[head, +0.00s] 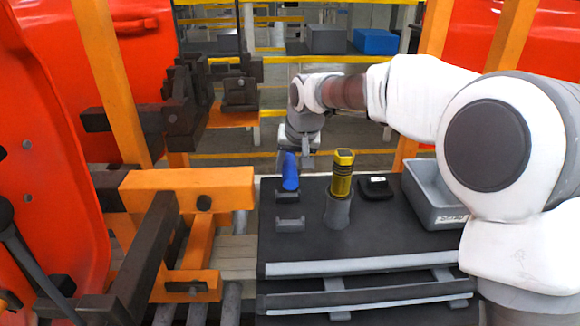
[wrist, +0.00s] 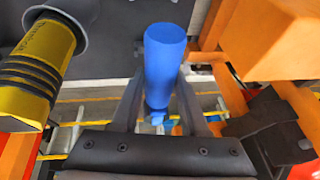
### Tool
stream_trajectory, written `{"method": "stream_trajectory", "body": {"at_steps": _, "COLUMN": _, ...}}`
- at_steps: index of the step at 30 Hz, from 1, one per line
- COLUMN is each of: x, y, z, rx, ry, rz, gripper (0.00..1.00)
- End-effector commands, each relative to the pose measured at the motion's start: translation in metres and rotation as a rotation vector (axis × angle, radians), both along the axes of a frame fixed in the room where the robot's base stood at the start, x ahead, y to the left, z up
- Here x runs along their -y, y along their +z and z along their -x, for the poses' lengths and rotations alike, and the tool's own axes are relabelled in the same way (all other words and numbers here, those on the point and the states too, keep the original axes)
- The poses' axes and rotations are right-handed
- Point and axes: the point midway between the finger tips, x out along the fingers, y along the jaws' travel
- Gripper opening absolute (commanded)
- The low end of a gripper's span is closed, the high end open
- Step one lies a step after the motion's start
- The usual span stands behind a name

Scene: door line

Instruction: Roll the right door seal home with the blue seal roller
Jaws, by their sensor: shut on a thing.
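The blue seal roller (head: 290,172) is at the left side of the black cart top in the head view, close to a small dark rest. I cannot tell whether it touches that rest. My gripper (head: 291,156) is above the cart and shut on the roller's blue body. In the wrist view the blue roller (wrist: 164,62) stands between the two fingers of my gripper (wrist: 160,88). Red door panels show at the left (head: 50,150) and at the upper right. I cannot make out the right door seal in either view.
A yellow-black tool (head: 343,172) stands in a grey cup (head: 338,212) beside the roller. A small black item (head: 376,187) and a grey bin (head: 430,199) are farther right. An orange fixture (head: 190,188) with dark clamps stands left of the cart (head: 390,238). The cart's front area is clear.

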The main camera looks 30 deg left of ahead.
Motion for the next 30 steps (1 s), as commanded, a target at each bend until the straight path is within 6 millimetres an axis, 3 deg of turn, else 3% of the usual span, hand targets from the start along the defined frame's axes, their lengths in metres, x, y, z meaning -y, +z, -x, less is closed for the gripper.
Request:
{"method": "stream_trajectory", "body": {"at_steps": 11, "x": 0.0, "y": 0.001, "z": 0.0, "rx": 0.002, "ry": 0.0, "rz": -0.001, "gripper": 0.0}}
{"method": "stream_trajectory", "body": {"at_steps": 24, "x": 0.0, "y": 0.04, "z": 0.0, "rx": 0.002, "ry": 0.0, "rz": -0.001, "gripper": 0.0}}
{"method": "stream_trajectory", "body": {"at_steps": 30, "x": -0.001, "y": 0.04, "z": 0.006, "rx": 0.002, "ry": 0.002, "rz": -0.001, "gripper": 0.0}}
